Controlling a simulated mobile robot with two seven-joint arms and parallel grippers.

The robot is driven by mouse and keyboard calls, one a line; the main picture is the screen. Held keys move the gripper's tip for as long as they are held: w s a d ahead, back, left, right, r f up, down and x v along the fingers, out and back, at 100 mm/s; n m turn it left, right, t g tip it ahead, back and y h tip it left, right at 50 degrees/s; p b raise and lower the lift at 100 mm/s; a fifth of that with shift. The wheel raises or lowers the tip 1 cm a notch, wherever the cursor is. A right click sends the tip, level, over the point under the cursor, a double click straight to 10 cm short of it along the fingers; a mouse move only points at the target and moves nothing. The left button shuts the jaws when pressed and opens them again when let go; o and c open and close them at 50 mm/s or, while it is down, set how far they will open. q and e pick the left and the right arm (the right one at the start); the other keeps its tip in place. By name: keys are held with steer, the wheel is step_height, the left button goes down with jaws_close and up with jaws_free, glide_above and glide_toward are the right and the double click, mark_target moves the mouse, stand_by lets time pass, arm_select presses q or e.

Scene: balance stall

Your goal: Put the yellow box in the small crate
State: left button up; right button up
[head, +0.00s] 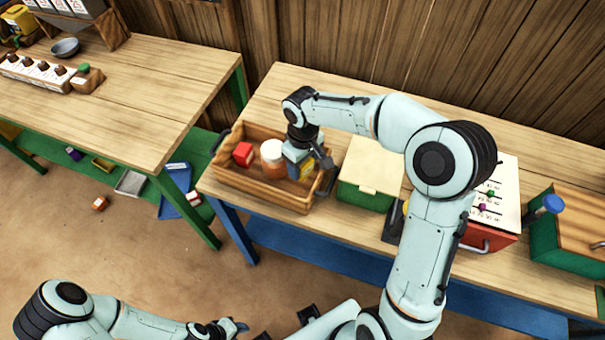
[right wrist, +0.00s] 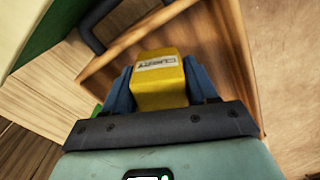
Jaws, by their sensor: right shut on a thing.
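The yellow box (right wrist: 160,82) has a white label and sits between the two blue fingers of my right gripper (right wrist: 160,92). In the head view the right gripper (head: 305,170) is shut on it at the right end of the small wooden crate (head: 255,187), and only a bit of yellow shows. The crate's inside shows behind the box in the right wrist view. I cannot tell whether the box touches the crate floor. My left gripper (head: 232,326) is low in the head view, away from the table, its jaws too small to read.
In the crate are a red box (head: 243,153) and a white-lidded orange jar (head: 272,157), left of the right gripper. A green box with a pale lid (head: 370,172) stands close right of the crate. A red-sided case (head: 490,238) stands further right.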

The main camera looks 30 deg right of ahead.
mark_target(303, 174)
arm_select(q)
steer(key=shift+s+f, duration=0.2)
steer(key=shift+f, duration=0.05)
arm_select(e)
steer(key=shift+f, duration=2.35)
arm_select(q)
steer(key=shift+f, duration=0.1)
arm_select(e)
steer(key=shift+f, duration=0.1)
steer(key=o, duration=0.7)
steer(key=shift+f+b, duration=0.15)
steer(key=shift+b, duration=0.15)
steer(key=shift+c, duration=0.2)
steer(key=o, duration=0.4)
arm_select(q)
steer(key=shift+s, duration=0.1)
arm_select(e)
steer(key=shift+r, duration=0.3)
arm_select(q)
steer(key=shift+w+r+p, duration=0.7)
steer(key=shift+r+p, duration=0.05)
steer(key=shift+r, duration=0.2)
arm_select(e)
step_height(303, 174, up, 12)
steer(key=shift+f, duration=0.1)
